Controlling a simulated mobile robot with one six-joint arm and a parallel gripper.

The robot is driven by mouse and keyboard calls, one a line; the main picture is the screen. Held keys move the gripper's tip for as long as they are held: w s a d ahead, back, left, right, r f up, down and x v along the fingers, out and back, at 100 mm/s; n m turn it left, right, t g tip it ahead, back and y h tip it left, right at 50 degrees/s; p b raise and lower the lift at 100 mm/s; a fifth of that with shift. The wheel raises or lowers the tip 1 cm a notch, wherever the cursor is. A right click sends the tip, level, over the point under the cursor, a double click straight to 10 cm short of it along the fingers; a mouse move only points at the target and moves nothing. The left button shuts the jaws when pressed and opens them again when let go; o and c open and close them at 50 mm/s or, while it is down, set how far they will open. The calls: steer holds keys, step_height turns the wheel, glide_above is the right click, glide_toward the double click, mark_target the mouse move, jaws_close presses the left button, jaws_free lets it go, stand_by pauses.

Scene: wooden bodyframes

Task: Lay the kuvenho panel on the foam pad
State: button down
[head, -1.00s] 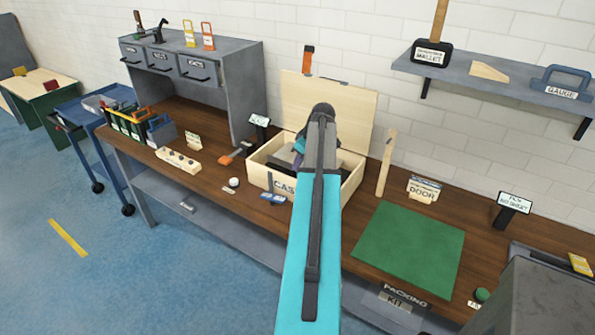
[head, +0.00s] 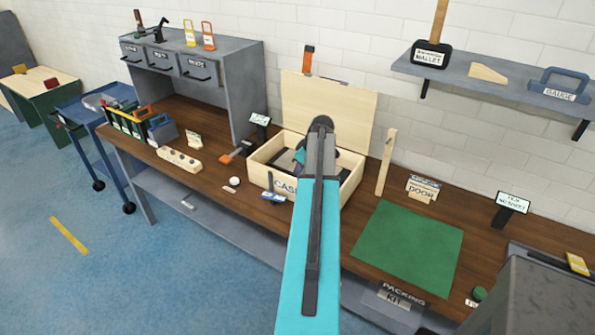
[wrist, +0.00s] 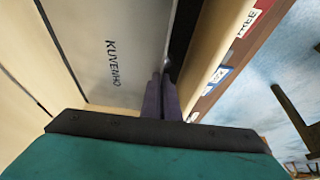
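The kuvenho panel (wrist: 115,50) is a light grey plate with dark KUVENHO lettering, seen in the wrist view between pale wooden parts. My gripper (wrist: 162,80) has its two purple fingers close together at the panel's right edge. Whether they pinch that edge or leave a small gap, I cannot tell. In the head view my gripper (head: 301,158) reaches into the open wooden case (head: 348,190), and my arm hides much of the inside. A flat green square (head: 405,250), which looks like the foam pad, lies bare on the bench to the right of the case.
The case's raised lid (head: 345,105) stands behind my gripper. An upright wooden strip (head: 386,163) and a DOOR sign (head: 421,190) stand right of the case. A shelf (head: 480,75) hangs at the upper right.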

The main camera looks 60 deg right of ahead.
steer(key=shift+f, duration=0.15)
steer(key=c, duration=2)
jaws_free()
steer(key=shift+c, duration=0.2)
steer(key=shift+r, duration=0.25)
steer(key=b+v, duration=0.3)
steer(key=v, duration=0.8)
steer(key=shift+s+r, duration=0.25)
steer(key=shift+r, duration=0.1)
